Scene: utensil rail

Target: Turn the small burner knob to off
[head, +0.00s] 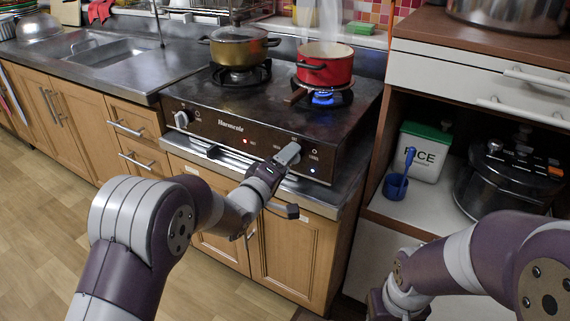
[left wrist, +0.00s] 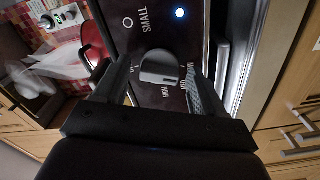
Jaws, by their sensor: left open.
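The small burner knob (left wrist: 159,68) is a grey grip on the dark stove front, under the printed word SMALL. My left gripper (left wrist: 157,85) is open, with one finger on each side of the knob; I cannot tell whether either finger touches it. A blue flame (head: 322,98) burns under the red pot (head: 325,64). My right arm shows at lower right, but its gripper is out of view.
The stove (head: 225,125) also has a left knob (head: 182,118) and a lidded brass-coloured pot (head: 239,46) on its left burner. A metal ledge runs below the panel.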

